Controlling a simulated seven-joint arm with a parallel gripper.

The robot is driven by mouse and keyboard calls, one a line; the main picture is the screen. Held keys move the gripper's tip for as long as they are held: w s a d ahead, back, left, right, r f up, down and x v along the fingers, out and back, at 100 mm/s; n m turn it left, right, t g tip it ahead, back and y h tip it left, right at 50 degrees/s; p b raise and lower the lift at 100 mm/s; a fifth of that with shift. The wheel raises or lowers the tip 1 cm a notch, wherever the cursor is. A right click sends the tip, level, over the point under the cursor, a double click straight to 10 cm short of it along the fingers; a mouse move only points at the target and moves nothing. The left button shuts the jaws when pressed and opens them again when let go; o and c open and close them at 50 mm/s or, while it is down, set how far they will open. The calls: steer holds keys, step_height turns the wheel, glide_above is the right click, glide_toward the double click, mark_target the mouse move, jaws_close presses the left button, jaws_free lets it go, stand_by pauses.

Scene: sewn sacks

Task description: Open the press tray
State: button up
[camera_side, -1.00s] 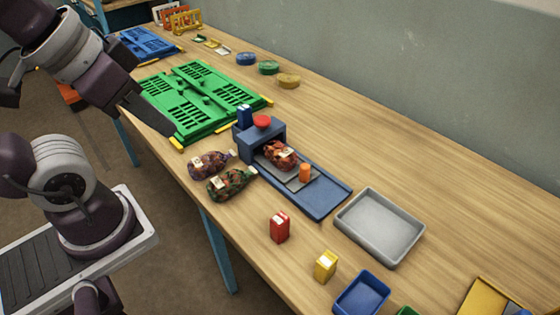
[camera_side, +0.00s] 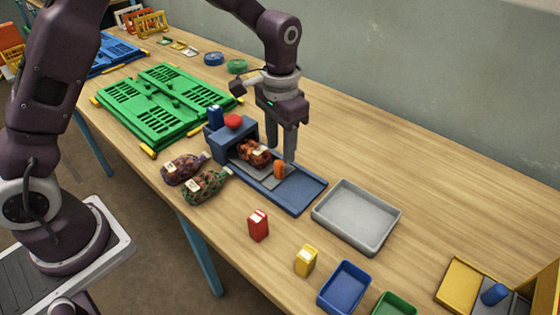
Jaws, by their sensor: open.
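The blue press (camera_side: 214,146) stands mid-table with a red button (camera_side: 234,121) and a blue block on top. Its grey sliding tray (camera_side: 265,170) sticks out over the blue base (camera_side: 303,192). A patterned sack (camera_side: 254,153) lies on the tray, partly under the housing's front. An orange handle (camera_side: 280,170) stands at the tray's outer end. My gripper (camera_side: 289,158) points down beside the orange handle, fingers open. The fingers overlap the handle's far side in this view; I cannot tell whether they touch it.
Two patterned sacks (camera_side: 206,186) lie just left of the press. A grey bin (camera_side: 357,217) is to the right, with red (camera_side: 258,225) and yellow (camera_side: 306,260) boxes in front. Green panels (camera_side: 165,104) lie behind left.

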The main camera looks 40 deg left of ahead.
mark_target(281, 162)
step_height(281, 162, down, 5)
steer(key=shift+f, duration=0.2)
steer(key=shift+c, duration=0.2)
jaws_close()
steer(key=shift+r, duration=0.1)
stand_by(0.9)
